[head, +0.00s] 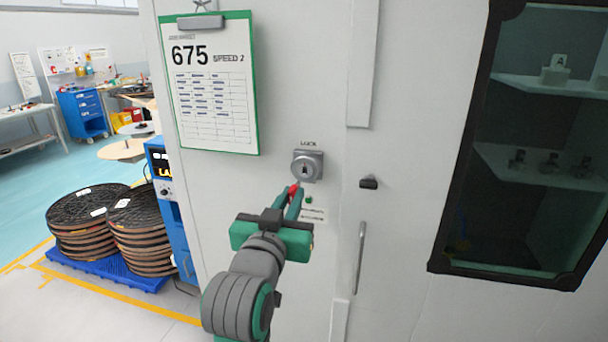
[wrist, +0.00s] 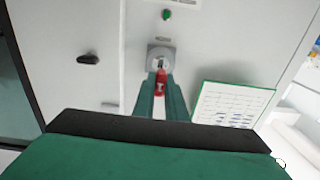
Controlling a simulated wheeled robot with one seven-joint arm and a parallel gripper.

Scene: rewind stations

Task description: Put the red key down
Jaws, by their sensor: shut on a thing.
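The red key (wrist: 160,80) is between the fingers of my gripper (wrist: 162,84) in the wrist view, and the fingers are shut on it. In the head view a bit of the red key (head: 294,190) shows at the fingertips of my gripper (head: 293,198). The key points toward the round lock (head: 307,167) on the grey cabinet door, just below and left of it. The lock also shows in the wrist view (wrist: 160,53), right beyond the key. I cannot tell whether the key's tip touches the lock. Much of the key is hidden by the fingers.
A clipboard (head: 212,85) reading 675 hangs left of the lock. A black latch (head: 369,183) and a vertical handle (head: 359,258) are to the right, then a dark glass window (head: 535,150). Stacked reels (head: 84,222) stand on a blue pallet at left. Open floor lies beyond.

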